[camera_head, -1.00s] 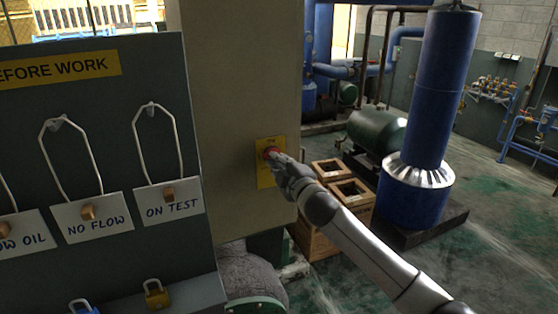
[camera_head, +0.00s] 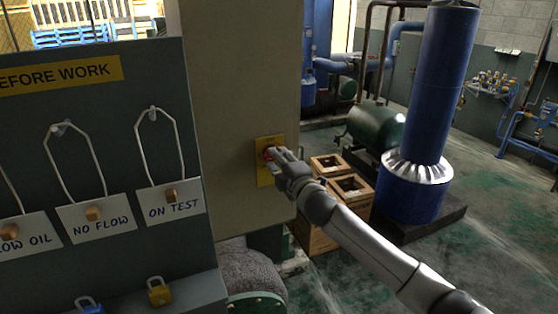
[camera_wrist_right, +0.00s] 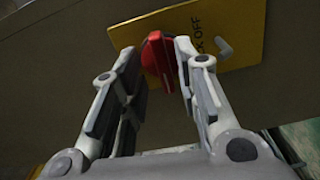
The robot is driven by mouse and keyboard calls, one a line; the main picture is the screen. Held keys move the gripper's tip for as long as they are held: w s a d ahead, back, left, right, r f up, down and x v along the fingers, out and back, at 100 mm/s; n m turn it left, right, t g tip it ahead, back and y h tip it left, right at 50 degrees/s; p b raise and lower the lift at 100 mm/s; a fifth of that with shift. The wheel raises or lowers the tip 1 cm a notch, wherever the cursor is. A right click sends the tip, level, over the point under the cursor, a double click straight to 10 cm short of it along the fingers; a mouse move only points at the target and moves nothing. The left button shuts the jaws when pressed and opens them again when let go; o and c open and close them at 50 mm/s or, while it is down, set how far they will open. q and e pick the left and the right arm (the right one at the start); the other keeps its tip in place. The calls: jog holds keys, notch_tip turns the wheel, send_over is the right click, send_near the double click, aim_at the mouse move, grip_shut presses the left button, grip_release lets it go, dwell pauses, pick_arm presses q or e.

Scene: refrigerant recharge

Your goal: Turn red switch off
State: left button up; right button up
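The red switch (camera_head: 268,153) sits on a yellow plate (camera_head: 264,180) on the front of a beige cabinet. My right gripper (camera_head: 279,158) is right at the switch and partly covers it. In the right wrist view the red switch (camera_wrist_right: 158,56) stands between the two fingertips of my right gripper (camera_wrist_right: 156,52). The right-hand finger is close against it, and a narrow gap shows at the left-hand finger. The yellow plate (camera_wrist_right: 235,28) there carries black letters ending in "OFF" and a small grey hook. My left gripper is not in view.
A grey board (camera_head: 130,75) with hanging tags and padlocks stands left of the beige cabinet (camera_head: 230,70). Wooden crates (camera_head: 350,188), a green tank (camera_head: 376,126) and a blue column (camera_head: 435,90) stand behind my right arm. Green floor lies open at the right.

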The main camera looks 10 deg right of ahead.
jog(key=shift+f, duration=0.1)
jog(key=s+d+p, duration=0.1)
jog(key=s+p, duration=0.1)
jog(key=s, duration=0.6)
jog(key=shift+s+d+p, duration=0.35)
jog(key=shift+s, duration=0.05)
